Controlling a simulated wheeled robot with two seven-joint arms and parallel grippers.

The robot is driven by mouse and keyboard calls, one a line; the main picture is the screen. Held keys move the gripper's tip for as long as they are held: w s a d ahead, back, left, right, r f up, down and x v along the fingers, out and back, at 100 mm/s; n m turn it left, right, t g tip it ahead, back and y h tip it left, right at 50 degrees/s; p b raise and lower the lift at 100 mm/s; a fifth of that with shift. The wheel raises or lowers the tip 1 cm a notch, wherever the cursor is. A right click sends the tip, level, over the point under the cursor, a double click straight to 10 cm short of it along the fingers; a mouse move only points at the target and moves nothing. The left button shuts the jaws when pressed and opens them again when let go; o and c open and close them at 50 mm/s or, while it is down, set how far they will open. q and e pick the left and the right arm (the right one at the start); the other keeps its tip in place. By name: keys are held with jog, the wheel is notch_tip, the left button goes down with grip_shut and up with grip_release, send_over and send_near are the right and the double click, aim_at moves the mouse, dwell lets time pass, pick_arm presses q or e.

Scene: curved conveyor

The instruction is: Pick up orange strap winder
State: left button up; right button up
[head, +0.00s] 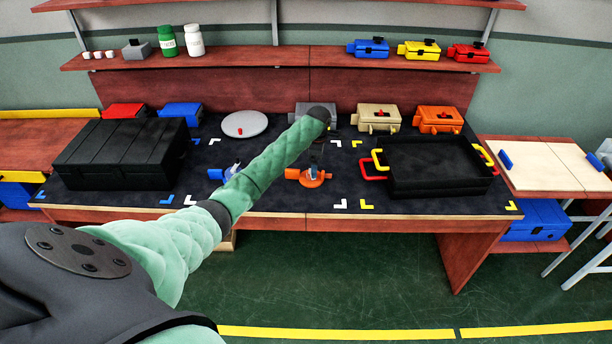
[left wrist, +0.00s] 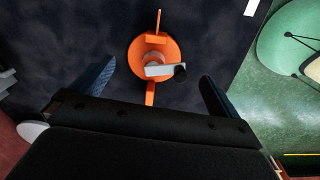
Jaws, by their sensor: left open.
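The orange strap winder (head: 312,181) stands on the dark mat near the front middle of the workbench. In the left wrist view the orange strap winder (left wrist: 143,51) shows as a round orange disc with a pale grey part and a black tip across it. My left gripper (left wrist: 154,77) is open and empty, its two dark fingers spread to either side of the winder's lower end, with the disc ahead of them. In the head view my left arm reaches over the bench and the gripper is mostly hidden. My right gripper is in neither view.
A blue winder (head: 218,174) stands left of the orange one, partly behind my arm. A black case (head: 120,155) lies at left and a black tray (head: 430,180) with red and yellow handles at right. Several toolboxes and a grey disc (head: 244,124) sit behind.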

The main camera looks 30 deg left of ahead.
aim_at(305, 178)
pick_arm(q)
jog(key=shift+w+a+r+n, duration=0.15)
jog(key=shift+w+a+n, duration=0.05)
jog(key=shift+a+n, duration=0.85)
jog(key=shift+f+p, duration=0.7)
jog(key=shift+f, duration=0.6)
jog(key=f, duration=0.1)
jog(key=f+p, duration=0.2)
jog(key=f, duration=0.1)
jog(key=shift+s+a+f, duration=0.1)
jog(key=shift+s+a, duration=0.1)
jog(key=shift+a, duration=0.05)
jog(key=shift+f, duration=0.45)
jog(key=c, duration=0.8)
jog(key=shift+o, duration=0.2)
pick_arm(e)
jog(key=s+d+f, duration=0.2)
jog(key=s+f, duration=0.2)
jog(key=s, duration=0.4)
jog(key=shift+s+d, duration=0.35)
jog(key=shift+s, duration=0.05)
pick_arm(q)
jog(key=shift+r, duration=0.1)
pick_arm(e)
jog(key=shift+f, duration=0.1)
